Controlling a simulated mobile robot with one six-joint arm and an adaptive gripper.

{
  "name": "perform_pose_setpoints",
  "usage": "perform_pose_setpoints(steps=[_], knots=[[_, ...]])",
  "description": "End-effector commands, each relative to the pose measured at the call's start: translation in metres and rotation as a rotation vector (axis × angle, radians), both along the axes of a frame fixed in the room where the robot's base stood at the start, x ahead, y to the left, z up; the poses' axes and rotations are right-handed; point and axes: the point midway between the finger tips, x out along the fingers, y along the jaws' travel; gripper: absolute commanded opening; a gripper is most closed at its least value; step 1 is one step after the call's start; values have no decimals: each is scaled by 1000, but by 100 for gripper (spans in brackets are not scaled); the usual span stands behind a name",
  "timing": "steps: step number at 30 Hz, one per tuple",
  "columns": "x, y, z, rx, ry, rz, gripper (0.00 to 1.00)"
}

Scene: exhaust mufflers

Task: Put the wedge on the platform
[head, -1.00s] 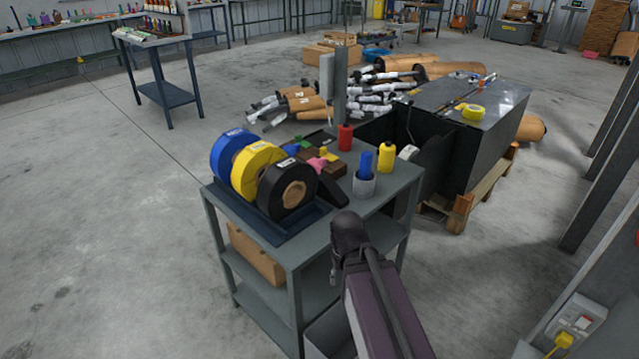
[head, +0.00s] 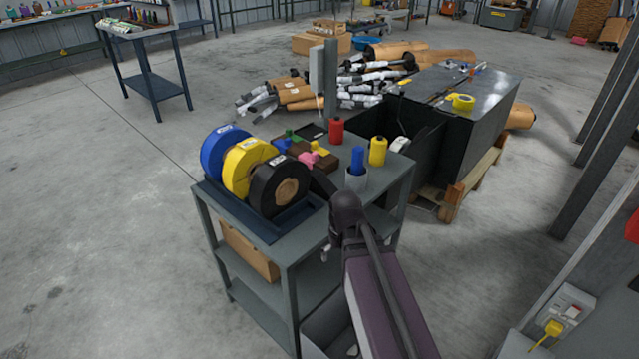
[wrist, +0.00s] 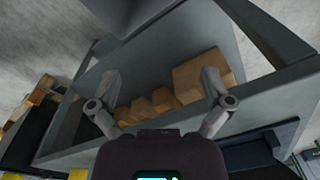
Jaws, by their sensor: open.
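My gripper (wrist: 162,80) is open and empty in the wrist view, with its two fingers spread in front of the cart's shelves. In the head view my arm reaches the cart's near right side, and the gripper is mostly hidden behind it. Small coloured pieces, among them a pink piece (head: 308,159) and a yellow piece (head: 320,148), sit on a brown wooden block (head: 326,164) on the cart top. I cannot tell which piece is the wedge. I cannot clearly pick out the platform either.
The grey cart (head: 290,246) also carries blue, yellow and black tape rolls (head: 280,186), a red bottle (head: 336,130), a yellow bottle (head: 378,150) and a cup (head: 356,180). Cardboard boxes (wrist: 203,72) stand on its shelf. A black metal box (head: 470,130) is behind right. Floor at left is clear.

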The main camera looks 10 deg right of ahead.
Motion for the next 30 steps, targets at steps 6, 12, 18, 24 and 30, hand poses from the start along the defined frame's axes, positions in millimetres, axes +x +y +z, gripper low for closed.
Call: perform_pose_setpoints(steps=[6, 12, 18, 24, 30], knots=[[57, -3, 48, 44, -67, 126, 100], [114, -8, 91, 79, -153, 268, 100], [168, -15, 133, 98, -244, 404, 100], [207, -23, 161, 100, -317, 501, 100], [221, -25, 171, 100, -349, 543, 100]])
